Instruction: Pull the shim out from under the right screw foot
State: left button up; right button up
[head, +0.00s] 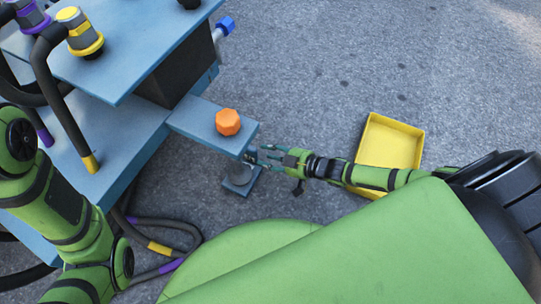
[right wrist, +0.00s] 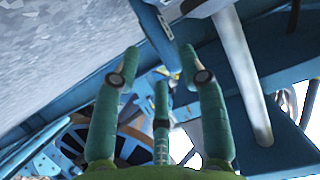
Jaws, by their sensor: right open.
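The right screw foot (head: 238,174) is a grey round foot below the end of a blue outrigger arm (head: 205,122) topped by an orange knob (head: 228,122). A flat blue plate (head: 242,188), possibly the shim, shows under the foot. My right gripper (head: 264,153) is open beside the outrigger's end, to the right of and above the foot in the head view. In the right wrist view its fingers (right wrist: 158,62) are spread, with blue parts beyond them; I cannot tell whether they touch anything. The shim cannot be made out surely there. My left arm shows, but not its gripper.
The blue reel stand (head: 110,140) carries dark cables with yellow and purple bands at the left. Loose cable (head: 180,228) lies on the ground below it. A yellow tray (head: 388,143) stands empty on the grey ground at the right. Ground above the tray is clear.

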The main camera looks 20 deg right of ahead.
aim_at(258, 155)
jog(key=b+x, duration=0.4)
jog(key=x, duration=0.2)
jog(key=shift+s+f, duration=0.1)
jog(key=shift+f, duration=0.05)
jog(key=shift+w+a, duration=0.15)
jog(key=shift+w, duration=0.2)
grip_shut()
